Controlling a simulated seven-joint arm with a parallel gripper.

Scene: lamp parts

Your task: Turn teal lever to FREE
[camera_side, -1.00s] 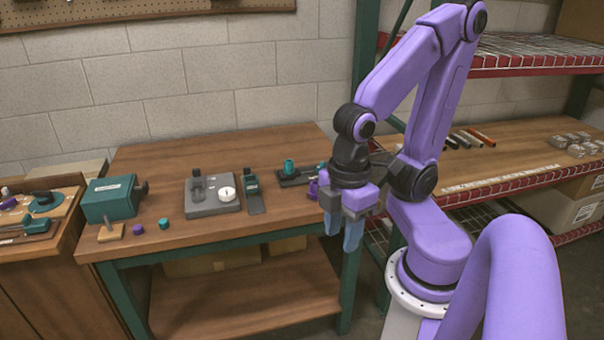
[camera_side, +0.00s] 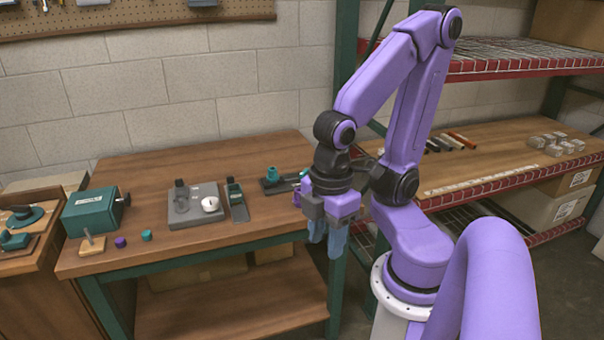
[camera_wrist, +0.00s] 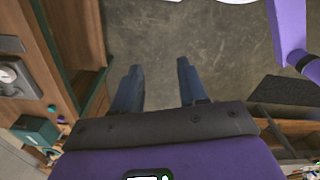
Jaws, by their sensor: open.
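My gripper (camera_side: 327,240) hangs at the right front edge of the workbench, fingers down. In the wrist view my gripper (camera_wrist: 157,82) has its two blue fingers apart, with only floor between them. Several teal parts are in the side view. A teal part with a dark handle (camera_side: 25,216) and another teal part (camera_side: 15,241) lie on the left side bench. A teal box (camera_side: 94,212) has a dark knob on its right side. I cannot tell which part is the teal lever, and no FREE marking is readable. My gripper touches none of these.
A grey plate (camera_side: 180,220) with a white dial (camera_side: 210,204) sits mid-bench, beside a dark stand (camera_side: 237,202). A dark base with a teal cylinder (camera_side: 272,175) is nearer my gripper. Small purple (camera_side: 120,242) and teal (camera_side: 146,235) pieces lie in front. A shelf rack (camera_side: 500,180) stands right.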

